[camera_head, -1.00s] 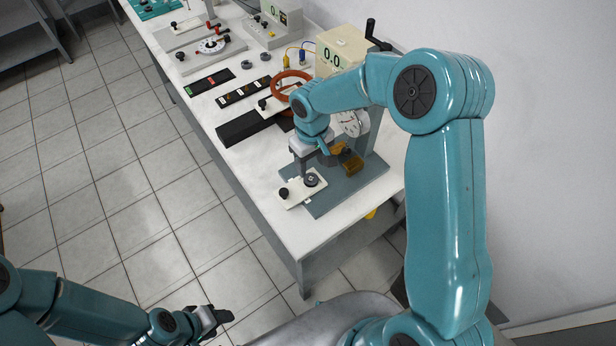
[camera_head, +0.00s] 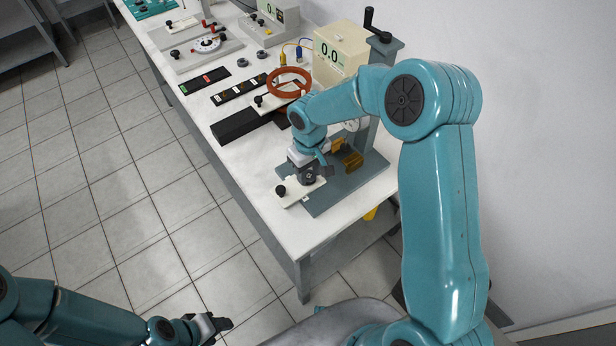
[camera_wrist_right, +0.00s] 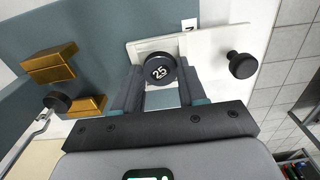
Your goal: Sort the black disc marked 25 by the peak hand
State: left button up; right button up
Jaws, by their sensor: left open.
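The black disc marked 25 (camera_wrist_right: 160,71) sits at the white plate with the knob, and its number faces the right wrist camera. My right gripper (camera_wrist_right: 160,82) has one finger on each side of the disc, very close to its rim. I cannot tell whether the fingers press on it. In the head view my right gripper (camera_head: 305,178) is down at the white plate (camera_head: 292,198) and mostly hides the disc. My left gripper (camera_head: 215,326) is open and empty, low over the floor, away from the bench.
A black knob (camera_wrist_right: 242,64) stands on the plate beside the disc. Brass blocks (camera_head: 348,158) sit on the grey base (camera_head: 330,198). Behind are a crank-topped column (camera_head: 378,50), a meter reading 0.0 (camera_head: 335,50), an orange ring (camera_head: 290,82) and a long black block (camera_head: 235,125).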

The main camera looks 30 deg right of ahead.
jog(key=shift+c, duration=1.4)
jog(key=shift+r+p, duration=1.15)
jog(key=shift+r, duration=0.85)
jog(key=shift+f, duration=0.1)
